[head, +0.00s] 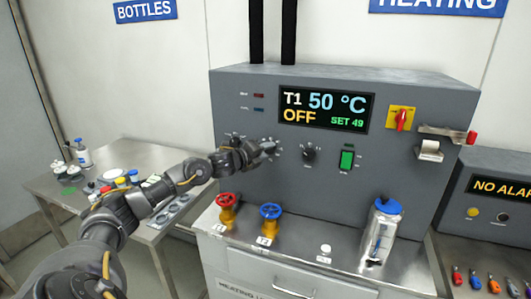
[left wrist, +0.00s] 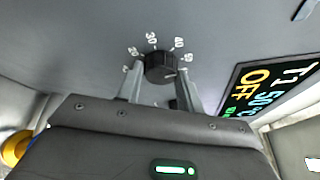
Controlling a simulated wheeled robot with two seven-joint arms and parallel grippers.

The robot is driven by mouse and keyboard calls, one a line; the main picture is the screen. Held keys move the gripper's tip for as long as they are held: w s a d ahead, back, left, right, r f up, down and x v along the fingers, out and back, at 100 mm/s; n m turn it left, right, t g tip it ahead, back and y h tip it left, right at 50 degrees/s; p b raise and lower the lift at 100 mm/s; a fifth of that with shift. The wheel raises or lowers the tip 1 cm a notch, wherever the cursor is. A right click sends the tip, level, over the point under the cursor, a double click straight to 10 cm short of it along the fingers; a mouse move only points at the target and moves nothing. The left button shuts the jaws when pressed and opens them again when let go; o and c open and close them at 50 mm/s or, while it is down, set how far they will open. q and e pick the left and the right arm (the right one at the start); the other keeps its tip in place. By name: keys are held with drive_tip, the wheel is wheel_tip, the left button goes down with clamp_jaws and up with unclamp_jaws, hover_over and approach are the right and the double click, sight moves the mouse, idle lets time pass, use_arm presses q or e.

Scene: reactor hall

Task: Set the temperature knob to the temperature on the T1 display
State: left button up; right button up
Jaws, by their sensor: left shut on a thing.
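The T1 display (head: 323,110) on the grey heating panel reads "T1 50 °C", "OFF" and "SET 49". It also shows at the right of the left wrist view (left wrist: 268,88). My left gripper (head: 263,149) is at the panel face below and left of the display. In the left wrist view its two fingers are on either side of a round black knob (left wrist: 160,67), shut on it. In the head view the gripper mostly hides this knob. My right gripper is not in view.
A second black knob (head: 309,153) and a green switch (head: 347,159) are right of my gripper. Red (head: 228,200) and blue (head: 270,212) valve wheels stand below. A blue-capped container (head: 381,232) stands at right; a side table (head: 110,165) with bottles is at left.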

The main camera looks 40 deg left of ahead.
use_arm(q)
drive_tip(key=shift+m+g, duration=0.3)
drive_tip(key=shift+m, duration=0.1)
idle(0.3)
drive_tip(key=o, duration=1)
drive_tip(key=s+b, duration=0.2)
drive_tip(key=s, duration=0.1)
drive_tip(key=s+r+b, duration=0.1)
drive_tip(key=s+b, duration=0.1)
drive_tip(key=s, duration=0.2)
drive_tip(key=s+b, duration=0.2)
drive_tip(key=s, duration=0.1)
drive_tip(key=shift+s+a+r, duration=0.15)
drive_tip(key=shift+s+r, duration=0.15)
drive_tip(key=shift+r, duration=0.1)
drive_tip(key=shift+f, duration=0.1)
